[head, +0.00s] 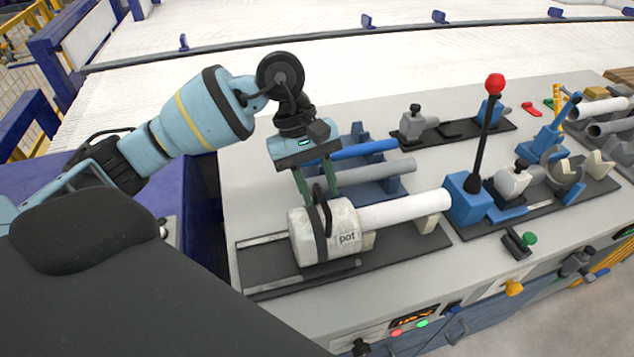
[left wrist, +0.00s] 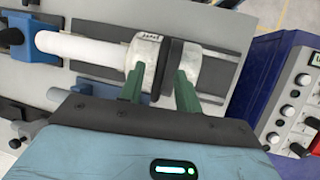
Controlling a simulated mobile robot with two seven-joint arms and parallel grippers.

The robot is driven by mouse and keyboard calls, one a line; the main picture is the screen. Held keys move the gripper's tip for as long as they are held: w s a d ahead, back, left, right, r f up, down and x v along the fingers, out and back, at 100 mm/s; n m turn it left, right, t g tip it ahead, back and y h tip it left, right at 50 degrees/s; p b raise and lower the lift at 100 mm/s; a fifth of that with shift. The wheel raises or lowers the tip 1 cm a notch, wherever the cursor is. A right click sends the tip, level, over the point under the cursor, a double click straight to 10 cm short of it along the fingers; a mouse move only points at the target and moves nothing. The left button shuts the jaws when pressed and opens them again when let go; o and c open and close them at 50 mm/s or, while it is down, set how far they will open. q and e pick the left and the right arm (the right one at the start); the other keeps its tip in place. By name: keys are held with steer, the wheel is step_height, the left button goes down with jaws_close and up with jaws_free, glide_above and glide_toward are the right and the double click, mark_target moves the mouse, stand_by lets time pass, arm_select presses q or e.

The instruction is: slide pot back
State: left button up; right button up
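The pot (head: 343,222) is a short white cylinder marked "pot" with a black handle (head: 321,222) over it. It sits on a dark plate with light rails (head: 266,240). A white pipe (head: 405,210) runs from the pot's right end. My left gripper (head: 317,203) is above the pot, green fingers pointing down on either side of the handle. In the left wrist view the handle (left wrist: 162,68) stands between the fingers, with gaps showing beside it, and the pipe (left wrist: 85,49) extends left. My right gripper is not in view.
A blue lever block (head: 467,198) with a red knob stands right of the pipe. Behind the pot lie a blue pipe (head: 365,148) and a grey pipe (head: 380,170) on a blue rack. Clamps and more pipes fill the right side.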

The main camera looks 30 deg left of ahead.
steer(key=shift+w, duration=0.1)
arm_select(q)
jaws_close()
steer(key=s+a+b, duration=0.2)
steer(key=s+a, duration=0.5)
steer(key=shift+s, duration=0.3)
steer(key=shift+c, duration=2)
jaws_free()
steer(key=o, duration=0.4)
steer(key=shift+s+a, duration=0.1)
steer(key=shift+s, duration=0.1)
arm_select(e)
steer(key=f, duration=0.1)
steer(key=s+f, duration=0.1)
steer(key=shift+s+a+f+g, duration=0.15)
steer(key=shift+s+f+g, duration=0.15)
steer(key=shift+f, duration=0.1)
